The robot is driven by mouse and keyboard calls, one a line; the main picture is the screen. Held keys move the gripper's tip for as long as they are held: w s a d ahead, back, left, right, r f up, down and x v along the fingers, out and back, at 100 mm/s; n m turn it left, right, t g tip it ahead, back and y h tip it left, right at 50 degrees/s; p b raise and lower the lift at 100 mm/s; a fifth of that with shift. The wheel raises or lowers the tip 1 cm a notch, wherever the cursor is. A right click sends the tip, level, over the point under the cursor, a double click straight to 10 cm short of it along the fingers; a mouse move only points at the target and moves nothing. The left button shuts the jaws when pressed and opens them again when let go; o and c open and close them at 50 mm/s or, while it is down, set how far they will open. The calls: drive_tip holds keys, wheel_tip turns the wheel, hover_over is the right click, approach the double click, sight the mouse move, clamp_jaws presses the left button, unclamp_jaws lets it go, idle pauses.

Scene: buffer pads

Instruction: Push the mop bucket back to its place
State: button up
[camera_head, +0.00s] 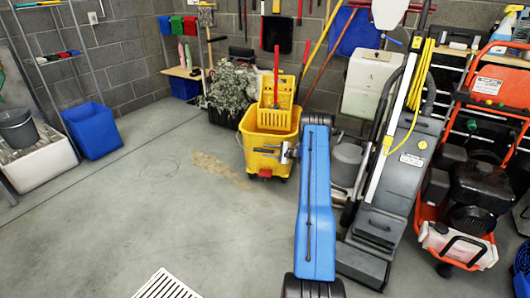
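The yellow mop bucket (258,162) stands upright on the concrete floor near the back wall, with a yellow wringer (275,120) and a red handle (276,62) on top. My blue arm reaches out from the bottom of the view. My gripper (284,153) is at the bucket's front right side, touching it or very close; I cannot tell which. The gripper is small here, and its finger opening is not clear. Part of the bucket's right side is hidden behind my arm.
A grey floor machine (400,185) and an orange pressure washer (480,180) stand close on the right. A black crate with grey mop heads (233,88) is just left of the bucket. A blue bin (92,130) stands far left. The floor in front is clear, with a drain grate (166,287).

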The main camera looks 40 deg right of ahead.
drive_tip(key=v, duration=1.5)
